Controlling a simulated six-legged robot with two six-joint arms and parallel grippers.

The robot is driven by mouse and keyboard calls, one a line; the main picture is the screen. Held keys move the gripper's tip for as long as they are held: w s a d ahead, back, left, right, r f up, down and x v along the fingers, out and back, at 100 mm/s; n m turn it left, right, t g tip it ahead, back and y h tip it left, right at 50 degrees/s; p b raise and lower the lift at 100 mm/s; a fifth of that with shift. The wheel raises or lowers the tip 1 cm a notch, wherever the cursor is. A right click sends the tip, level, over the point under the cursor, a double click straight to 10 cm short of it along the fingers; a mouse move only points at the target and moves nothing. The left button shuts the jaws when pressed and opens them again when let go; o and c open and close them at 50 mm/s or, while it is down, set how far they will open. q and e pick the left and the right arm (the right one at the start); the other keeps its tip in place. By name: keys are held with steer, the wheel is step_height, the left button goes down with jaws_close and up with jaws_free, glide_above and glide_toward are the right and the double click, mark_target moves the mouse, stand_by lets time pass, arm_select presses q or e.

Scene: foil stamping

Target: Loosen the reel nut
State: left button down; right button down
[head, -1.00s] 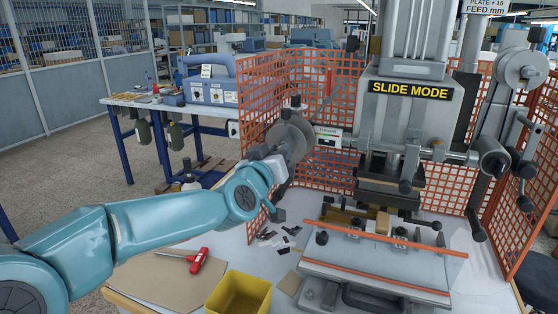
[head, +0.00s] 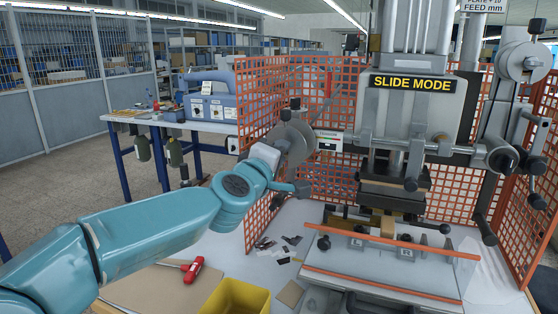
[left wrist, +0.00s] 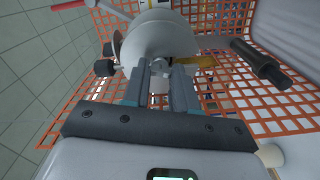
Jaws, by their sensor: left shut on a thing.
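The grey reel disc (head: 297,133) stands at the left of the press, in front of the orange mesh guard. My left gripper (left wrist: 162,72) is at the reel's hub, with its two fingers pointing at the pale disc (left wrist: 160,38) in the left wrist view. The fingers are shut on the reel nut at the hub; the nut itself is mostly hidden between them. In the head view my wrist hides the fingertips. My right gripper is in neither view.
Orange mesh guard (head: 262,85) stands close behind and beside the reel. The press head (head: 410,105) is to the right, above its bed (head: 380,270). A red-handled tool (head: 193,270) and yellow bin (head: 236,297) are on the bench below my arm.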

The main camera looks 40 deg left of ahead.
arm_select(q)
steer(key=shift+f+n+b, duration=0.15)
steer(key=shift+n+b, duration=0.95)
steer(key=shift+n, duration=2.8)
steer(key=shift+f+n+b, duration=0.1)
steer(key=shift+n+b, duration=1)
steer(key=shift+n, duration=2.8)
steer(key=c, duration=0.9)
jaws_free()
steer(key=shift+s+r, duration=0.1)
